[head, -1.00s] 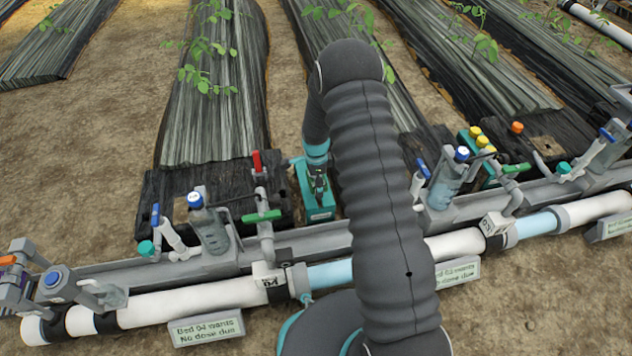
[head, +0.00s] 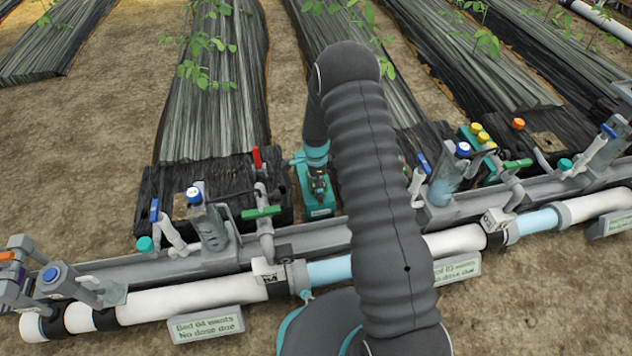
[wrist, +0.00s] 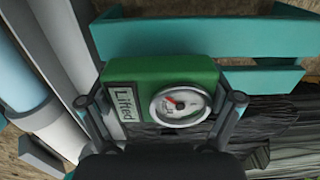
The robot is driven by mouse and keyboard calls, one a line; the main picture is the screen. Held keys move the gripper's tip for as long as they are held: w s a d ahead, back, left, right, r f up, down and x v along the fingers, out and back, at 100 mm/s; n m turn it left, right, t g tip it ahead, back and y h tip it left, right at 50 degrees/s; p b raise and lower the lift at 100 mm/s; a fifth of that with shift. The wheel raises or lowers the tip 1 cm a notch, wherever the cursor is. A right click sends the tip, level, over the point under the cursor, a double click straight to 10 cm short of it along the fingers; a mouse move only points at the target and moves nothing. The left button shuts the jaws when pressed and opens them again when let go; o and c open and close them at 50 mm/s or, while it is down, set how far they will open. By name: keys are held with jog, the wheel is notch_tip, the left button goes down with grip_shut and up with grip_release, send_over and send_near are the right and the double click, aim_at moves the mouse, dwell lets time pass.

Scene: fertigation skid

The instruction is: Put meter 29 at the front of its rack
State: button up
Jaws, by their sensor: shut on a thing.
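A green meter (wrist: 150,78) with a round white dial and a label reading "Lifted" sits between my gripper's fingers in the wrist view. My gripper (wrist: 162,108) is shut on it; no number 29 is readable. In the head view my gripper (head: 318,182) points down at a small teal rack (head: 320,211) beside the pipe, left of my arm. Teal rails (wrist: 262,77), seemingly of the rack, show beyond the meter in the wrist view. I cannot tell whether the meter touches the rack.
A red-handled valve (head: 257,158) and a green-handled valve (head: 262,212) stand close left of the rack. A grey channel (head: 310,238) and a white pipe (head: 180,305) run along the near side. Another teal rack with yellow and orange caps (head: 481,137) is at right.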

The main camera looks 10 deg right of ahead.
jog(key=shift+f, duration=0.6)
jog(key=o, duration=0.9)
jog(key=shift+r, duration=0.1)
jog(key=shift+r+p, duration=2.1)
jog(key=shift+r, duration=1.8)
